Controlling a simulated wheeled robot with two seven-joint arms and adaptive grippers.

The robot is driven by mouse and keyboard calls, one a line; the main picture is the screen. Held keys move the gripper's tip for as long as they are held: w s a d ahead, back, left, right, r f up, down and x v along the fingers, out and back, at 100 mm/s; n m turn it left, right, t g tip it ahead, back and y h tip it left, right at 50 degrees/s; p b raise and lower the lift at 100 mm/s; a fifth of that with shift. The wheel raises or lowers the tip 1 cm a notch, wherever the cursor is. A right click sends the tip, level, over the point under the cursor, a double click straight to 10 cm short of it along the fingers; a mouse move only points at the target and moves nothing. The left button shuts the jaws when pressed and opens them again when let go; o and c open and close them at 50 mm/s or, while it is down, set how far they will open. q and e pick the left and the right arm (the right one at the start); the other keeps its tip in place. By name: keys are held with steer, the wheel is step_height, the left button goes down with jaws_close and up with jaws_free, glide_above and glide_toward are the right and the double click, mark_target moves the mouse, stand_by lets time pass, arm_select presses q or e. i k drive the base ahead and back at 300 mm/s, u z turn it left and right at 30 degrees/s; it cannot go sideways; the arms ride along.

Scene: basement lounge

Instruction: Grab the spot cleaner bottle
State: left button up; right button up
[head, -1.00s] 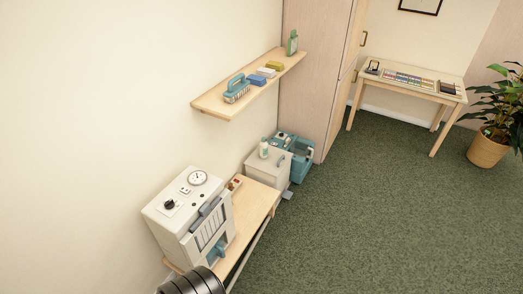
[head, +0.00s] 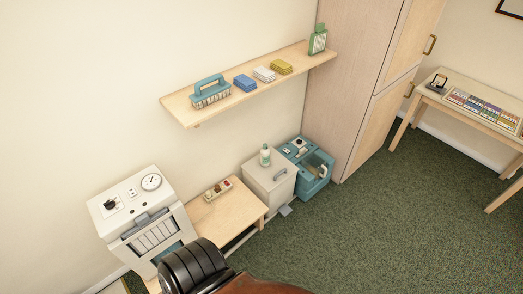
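Two things could be the spot cleaner bottle, and no label is readable. A small pale green bottle (head: 265,157) stands upright on the lid of the white pedal bin (head: 262,178). A green container with a pale label (head: 318,42) stands upright at the right end of the wall shelf (head: 190,107). Neither of my grippers is in view.
A teal machine (head: 315,178) stands between bin and cabinet (head: 345,95). A white appliance (head: 130,205) and low wooden table (head: 222,212) are left. A black ribbed object (head: 195,270) blocks the bottom; carpet is clear at right.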

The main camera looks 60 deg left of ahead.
mark_target(265, 154)
steer(key=u, duration=0.6)
steer(key=i, duration=1.25)
steer(key=u, duration=1)
